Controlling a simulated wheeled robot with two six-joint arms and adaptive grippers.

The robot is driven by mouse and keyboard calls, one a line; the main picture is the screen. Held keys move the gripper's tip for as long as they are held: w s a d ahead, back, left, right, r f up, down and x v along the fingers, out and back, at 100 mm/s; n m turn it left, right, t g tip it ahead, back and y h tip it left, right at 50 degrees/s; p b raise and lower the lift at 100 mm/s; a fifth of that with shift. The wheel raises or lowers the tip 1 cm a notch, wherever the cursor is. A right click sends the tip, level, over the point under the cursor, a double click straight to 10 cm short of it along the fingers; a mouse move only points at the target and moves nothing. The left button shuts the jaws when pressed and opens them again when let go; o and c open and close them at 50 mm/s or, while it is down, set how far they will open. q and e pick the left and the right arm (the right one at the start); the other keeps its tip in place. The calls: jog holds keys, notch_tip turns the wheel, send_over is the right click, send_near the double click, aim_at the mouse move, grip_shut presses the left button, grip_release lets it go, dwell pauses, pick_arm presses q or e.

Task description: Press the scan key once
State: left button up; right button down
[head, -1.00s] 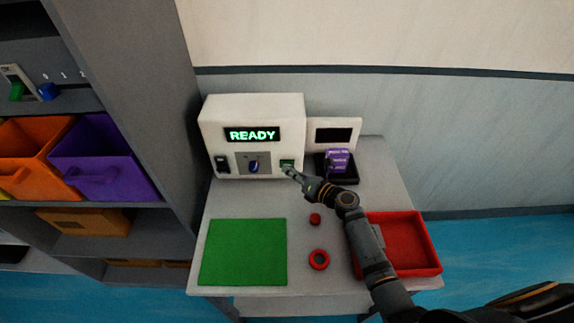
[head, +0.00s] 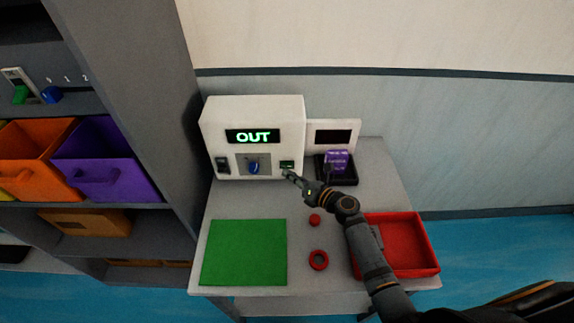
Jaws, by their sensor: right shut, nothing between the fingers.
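The white machine (head: 225,112) stands at the back of the grey table, and its display (head: 252,136) reads "OUT" in green. A small green key (head: 287,165) sits at the lower right of its front; I cannot read a label on it. A blue knob (head: 253,167) sits on a grey plate left of it, and a dark switch (head: 222,164) is farther left. My right gripper (head: 287,174) is shut and empty, its tips just in front of and below the green key; I cannot tell whether they touch it. My left gripper is not in view.
A small white unit (head: 346,124) with a dark screen stands right of the machine, behind a black tray (head: 348,178) with a purple item (head: 337,160). A green mat (head: 244,252), a red ring (head: 318,260), a red knob (head: 314,220) and a red tray (head: 437,265) lie in front.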

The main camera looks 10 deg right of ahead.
jog(key=shift+s+a+p, duration=0.1)
jog(key=shift+s+p, duration=0.2)
jog(key=shift+s, duration=0.15)
jog(key=shift+s+a+p, duration=0.2)
jog(key=shift+s+p, duration=0.15)
jog(key=shift+s, duration=0.65)
jog(key=shift+s+a+p, duration=0.2)
jog(key=shift+s+p, duration=0.1)
jog(key=shift+s, duration=0.65)
jog(key=shift+f, duration=0.1)
